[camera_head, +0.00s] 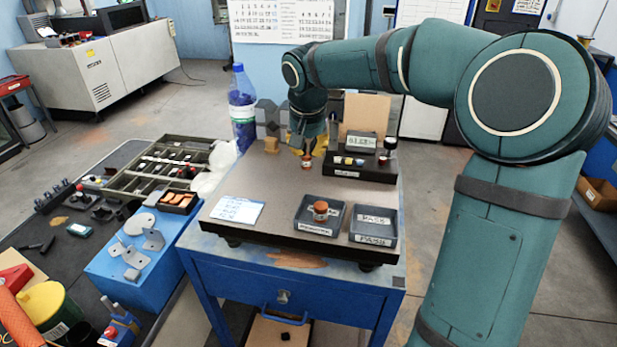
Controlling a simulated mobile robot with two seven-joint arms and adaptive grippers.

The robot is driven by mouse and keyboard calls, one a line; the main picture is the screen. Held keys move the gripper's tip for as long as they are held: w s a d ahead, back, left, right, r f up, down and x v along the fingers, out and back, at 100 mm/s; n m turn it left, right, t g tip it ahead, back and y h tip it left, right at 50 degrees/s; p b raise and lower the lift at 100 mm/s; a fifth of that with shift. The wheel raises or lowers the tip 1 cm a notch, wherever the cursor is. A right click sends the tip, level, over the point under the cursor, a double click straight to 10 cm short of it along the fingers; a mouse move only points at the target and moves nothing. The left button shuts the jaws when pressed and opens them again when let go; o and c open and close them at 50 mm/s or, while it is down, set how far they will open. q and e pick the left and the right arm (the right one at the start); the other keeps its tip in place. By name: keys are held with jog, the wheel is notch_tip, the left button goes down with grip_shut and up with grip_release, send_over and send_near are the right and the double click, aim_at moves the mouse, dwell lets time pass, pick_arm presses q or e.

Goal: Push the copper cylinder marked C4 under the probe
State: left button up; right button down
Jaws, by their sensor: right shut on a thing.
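My right gripper (307,147) reaches down over the back middle of the bench plate. It is shut on a small copper-coloured cylinder (307,162) at its fingertips, at or just above the plate. A second copper-coloured cylinder (320,209) stands in the left dark tray (334,228) at the front. I cannot read a C4 mark on either cylinder. I cannot clearly pick out the probe; grey block-like parts (270,114) stand behind the gripper, partly hidden by it. My left gripper is not in view.
A labelled black rack (337,172) with small coloured pieces stands right of the gripper, before a lettered display (361,141). A blue-capped bottle (242,108) and a white card (237,209) are left. The plate's middle is clear.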

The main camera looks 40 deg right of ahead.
aim_at(310, 162)
jog(key=b+x, duration=0.1)
jog(key=x, duration=0.8)
jog(key=shift+f, duration=0.1)
jog(key=shift+w+d+f, duration=0.25)
jog(key=shift+w+d, duration=0.8)
jog(key=shift+w, duration=0.1)
jog(key=shift+w+d, duration=0.35)
jog(key=shift+w, duration=0.05)
jog(key=shift+w, duration=0.1)
jog(key=shift+w+d+r+p, duration=0.15)
jog(key=shift+w+d+p, duration=0.3)
jog(key=shift+w, duration=0.1)
jog(key=shift+w+d, duration=0.3)
